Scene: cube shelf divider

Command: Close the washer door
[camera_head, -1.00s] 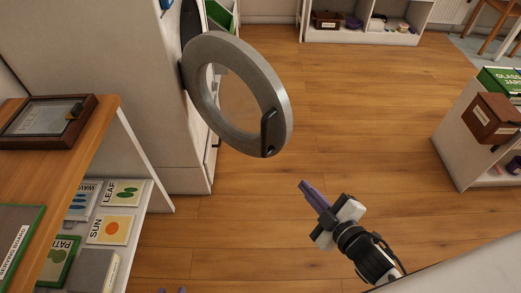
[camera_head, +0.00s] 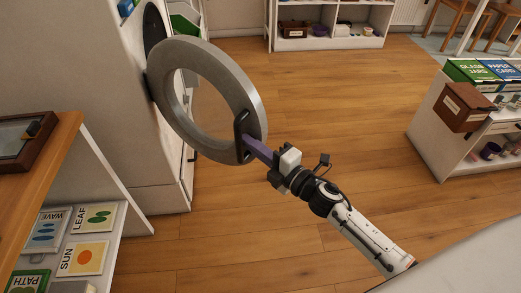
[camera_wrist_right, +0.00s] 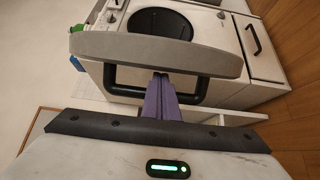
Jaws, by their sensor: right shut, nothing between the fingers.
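In the right wrist view the purple fingers (camera_wrist_right: 160,98) reach to the handle bar (camera_wrist_right: 195,97), with the door's edge (camera_wrist_right: 155,50) across and the dark washer opening (camera_wrist_right: 162,25) beyond. I cannot tell if they touch. My left gripper is not in view.
A wooden-topped shelf (camera_head: 60,150) with a framed item and books stands at the left, near the washer. A low white shelf (camera_head: 440,125) with boxes is at the right. Open wooden floor (camera_head: 330,110) lies between.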

